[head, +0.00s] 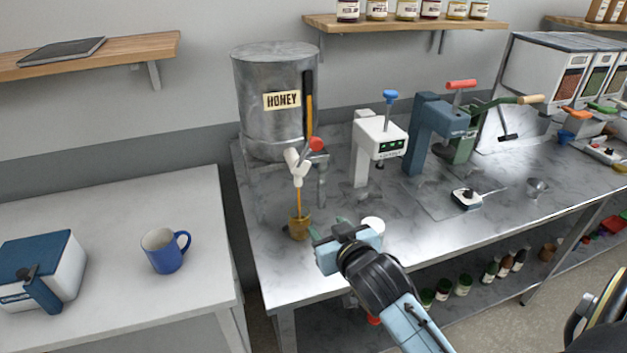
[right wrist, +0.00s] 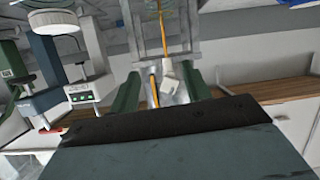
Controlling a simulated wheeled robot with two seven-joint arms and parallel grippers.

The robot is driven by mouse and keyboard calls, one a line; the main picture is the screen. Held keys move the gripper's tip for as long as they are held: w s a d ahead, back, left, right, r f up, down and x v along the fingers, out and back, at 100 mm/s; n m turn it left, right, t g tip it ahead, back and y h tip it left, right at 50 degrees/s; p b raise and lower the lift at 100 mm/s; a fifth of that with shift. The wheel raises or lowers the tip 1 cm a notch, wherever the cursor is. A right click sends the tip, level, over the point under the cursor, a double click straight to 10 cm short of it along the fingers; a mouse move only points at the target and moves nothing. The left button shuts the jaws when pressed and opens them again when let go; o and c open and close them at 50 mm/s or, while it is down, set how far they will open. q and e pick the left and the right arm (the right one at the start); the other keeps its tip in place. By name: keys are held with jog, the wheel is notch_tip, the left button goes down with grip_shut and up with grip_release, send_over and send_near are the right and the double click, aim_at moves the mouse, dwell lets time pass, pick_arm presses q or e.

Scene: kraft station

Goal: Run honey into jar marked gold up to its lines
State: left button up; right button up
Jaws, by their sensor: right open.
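The steel honey tank (head: 268,112) stands at the left of the steel bench. Its white valve (head: 294,162) has a red-tipped handle (head: 316,144). A thin amber honey stream (head: 298,199) runs from the spout into a small jar (head: 299,230) that looks amber; its gold mark and lines are too small to make out. The stream also shows in the right wrist view (right wrist: 163,28), which looks upside down. My right gripper (head: 328,230) is open and empty, just right of the jar, its green fingers apart in the wrist view (right wrist: 162,92). My left gripper is out of view.
A white round lid or pot (head: 373,224) stands close behind my right gripper. White (head: 362,150) and blue (head: 425,130) bench devices stand further right. A blue mug (head: 163,252) is on the separate left table.

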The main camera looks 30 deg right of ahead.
aim_at(317, 147)
notch_tip(317, 147, up, 13)
jog(key=w+d+m+t+h, duration=0.1)
jog(key=d+t, duration=0.1)
jog(key=t, duration=0.2)
jog(key=x, duration=0.4)
jog(key=p+x, duration=0.1)
jog(key=x, duration=0.3)
jog(key=f+p+x, duration=0.1)
jog(key=x, duration=0.4)
jog(key=shift+c, duration=0.2)
grip_shut()
